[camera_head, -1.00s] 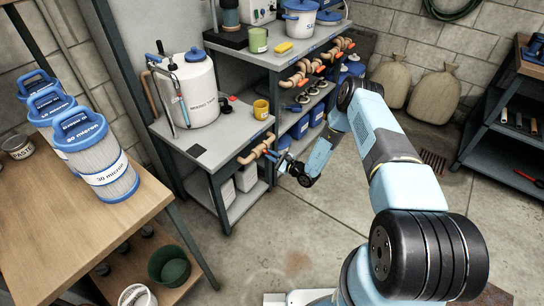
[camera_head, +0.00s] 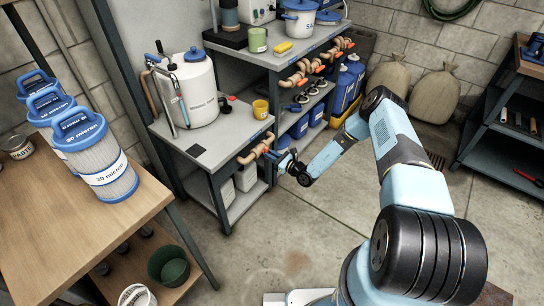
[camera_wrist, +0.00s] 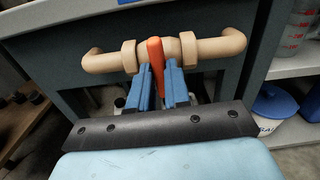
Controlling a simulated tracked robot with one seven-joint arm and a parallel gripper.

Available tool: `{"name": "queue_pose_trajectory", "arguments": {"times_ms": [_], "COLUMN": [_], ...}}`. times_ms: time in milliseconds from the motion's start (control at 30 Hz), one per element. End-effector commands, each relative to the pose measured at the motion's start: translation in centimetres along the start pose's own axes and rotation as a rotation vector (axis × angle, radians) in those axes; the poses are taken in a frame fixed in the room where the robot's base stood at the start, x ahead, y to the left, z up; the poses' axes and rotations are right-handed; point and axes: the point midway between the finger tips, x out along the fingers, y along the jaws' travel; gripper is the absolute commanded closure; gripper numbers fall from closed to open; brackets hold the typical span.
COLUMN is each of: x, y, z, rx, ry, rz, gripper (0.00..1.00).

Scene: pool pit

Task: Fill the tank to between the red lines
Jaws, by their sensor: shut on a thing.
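The white tank (camera_head: 202,88) with a blue cap stands on the grey bench at centre-left. A clear sight tube (camera_head: 180,104) runs up its front left; its liquid level and red lines are too small to read. Below the bench top, a tan pipe (camera_head: 257,150) carries a valve. In the wrist view this pipe (camera_wrist: 98,62) has an orange lever handle (camera_wrist: 155,52) at its middle, pointing towards me. My gripper (camera_wrist: 159,72) is shut on the handle, one blue finger on each side. In the head view my gripper (camera_head: 277,156) is small beside the pipe.
More tan pipes with orange handles (camera_head: 302,80) line the neighbouring bench's front edge. Blue-topped filter cartridges (camera_head: 103,165) stand on the wooden table at left. The floor in front of the bench is clear.

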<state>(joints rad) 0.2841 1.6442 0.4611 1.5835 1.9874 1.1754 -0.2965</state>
Motion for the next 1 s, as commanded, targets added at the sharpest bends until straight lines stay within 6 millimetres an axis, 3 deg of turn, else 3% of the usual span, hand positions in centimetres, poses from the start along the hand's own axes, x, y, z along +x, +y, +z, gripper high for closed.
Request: {"name": "queue_pose_trajectory", "arguments": {"times_ms": [600,633,867,1000], "x": [0.26,0.26,0.18,0.12], "y": [0.32,0.31,0.14,0.06], "z": [0.16,0.16,0.12,0.1], "rx": [0.054,0.054,0.053,0.052], "ry": [-0.003,-0.003,-0.003,-0.002], "rz": [0.005,0.005,0.002,0.001], "gripper": [1.0,0.81,0.59,0.57]}}
